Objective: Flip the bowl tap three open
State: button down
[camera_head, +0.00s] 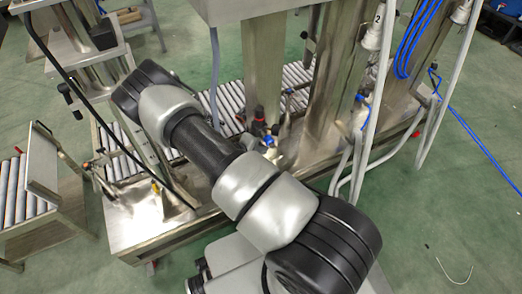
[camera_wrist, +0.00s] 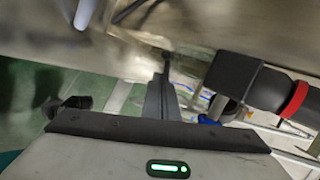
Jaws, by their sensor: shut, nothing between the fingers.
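My gripper (camera_wrist: 165,72) shows in the wrist view with its dark narrow fingers together and nothing between them. The fingers point up the picture toward a grey metal surface; I cannot tell whether they touch it. I cannot tell which fitting is bowl tap three. A black cylindrical fitting with a red ring (camera_wrist: 296,99) lies to the right of the fingers, apart from them. In the head view, small black and red fittings (camera_head: 259,122) stand by the machine's middle. My gripper cannot be made out in the head view.
A metal machine frame (camera_head: 335,75) with posts stands at centre and right. Roller conveyors (camera_head: 225,92) run behind my arm, and another (camera_head: 14,190) is at left. Grey hoses (camera_head: 378,95) and blue hoses (camera_head: 418,40) hang at right. Green floor (camera_head: 450,215) is mostly clear at lower right.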

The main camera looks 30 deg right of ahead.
jog(key=shift+d, duration=0.15)
jog(key=shift+d+p, duration=0.85)
jog(key=shift+d, duration=0.7)
jog(key=shift+w, duration=0.1)
